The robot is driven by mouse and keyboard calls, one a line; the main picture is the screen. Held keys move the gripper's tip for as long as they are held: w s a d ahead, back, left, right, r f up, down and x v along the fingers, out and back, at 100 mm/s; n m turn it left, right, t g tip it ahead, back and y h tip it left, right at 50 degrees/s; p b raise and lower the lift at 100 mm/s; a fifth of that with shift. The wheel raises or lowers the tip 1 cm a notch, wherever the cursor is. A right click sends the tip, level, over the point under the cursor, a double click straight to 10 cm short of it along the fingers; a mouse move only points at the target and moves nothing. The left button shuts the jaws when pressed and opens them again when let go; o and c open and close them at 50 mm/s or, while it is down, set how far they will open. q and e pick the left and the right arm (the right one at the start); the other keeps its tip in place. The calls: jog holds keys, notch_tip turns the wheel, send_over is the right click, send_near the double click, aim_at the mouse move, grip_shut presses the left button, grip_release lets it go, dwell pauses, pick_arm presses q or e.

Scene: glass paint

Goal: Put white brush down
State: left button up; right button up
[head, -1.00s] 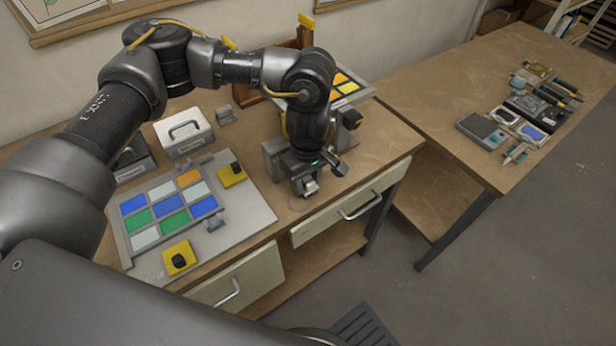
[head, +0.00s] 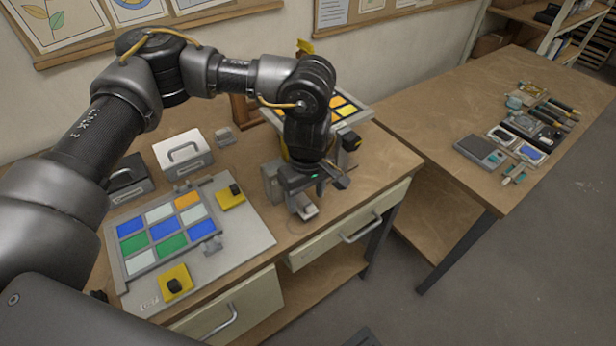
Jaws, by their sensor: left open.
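My left gripper (head: 304,208) is open, pointing down low over the front part of the near workbench (head: 345,212), to the right of the glass panel. I cannot make out a white brush at the gripper or on the bench below it; the arm and gripper hide part of that area. Several thin brush-like tools (head: 563,107) with dark handles lie on the right table, too small to tell their colour well. My right gripper is not in view.
A panel of coloured glass panes (head: 165,232) with yellow clamps lies left of the gripper. A white box (head: 183,155) and a dark box (head: 128,182) stand behind it. An upright rack with a yellow-paned panel (head: 345,105) is behind the arm. The right table (head: 440,115) has free room at its left.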

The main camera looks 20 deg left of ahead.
aim_at(307, 202)
pick_arm(q)
notch_tip(307, 202, up, 9)
jog(key=b, duration=0.1)
jog(key=shift+b, duration=0.35)
jog(key=shift+d+r, duration=0.1)
jog(key=shift+r, duration=0.05)
